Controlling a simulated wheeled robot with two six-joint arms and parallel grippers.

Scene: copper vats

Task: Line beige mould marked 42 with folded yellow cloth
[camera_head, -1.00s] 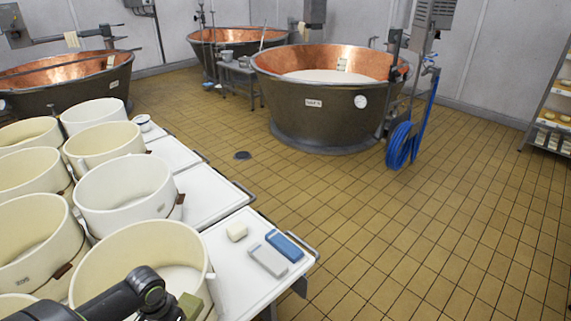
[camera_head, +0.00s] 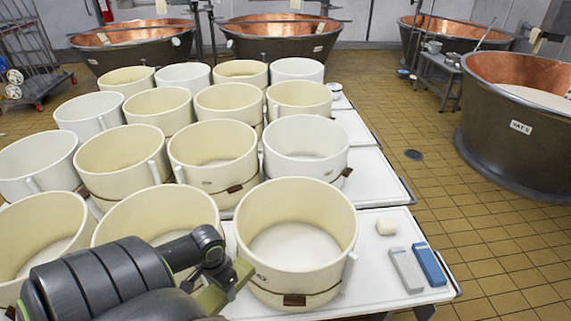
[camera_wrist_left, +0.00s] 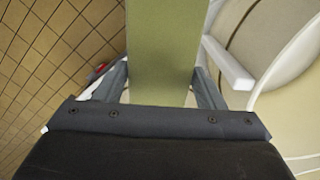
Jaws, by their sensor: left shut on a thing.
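My left gripper (camera_head: 226,287) is at the bottom of the head view, just left of the nearest beige mould (camera_head: 298,222). In the left wrist view its two fingers (camera_wrist_left: 161,85) are shut on a flat olive-yellow piece, which looks like the folded cloth (camera_wrist_left: 162,40). In the head view a small part of the cloth (camera_head: 243,272) shows beside the mould's outer wall; whether they touch I cannot tell. This mould is round, open and empty, with a brown tag; its small marking is unreadable. No number 42 can be read on any mould. My right gripper is out of view.
Several beige and white moulds stand close together on white tables. Copper-lined vats (camera_head: 520,125) stand behind and right. The tiled floor at right is mostly clear.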

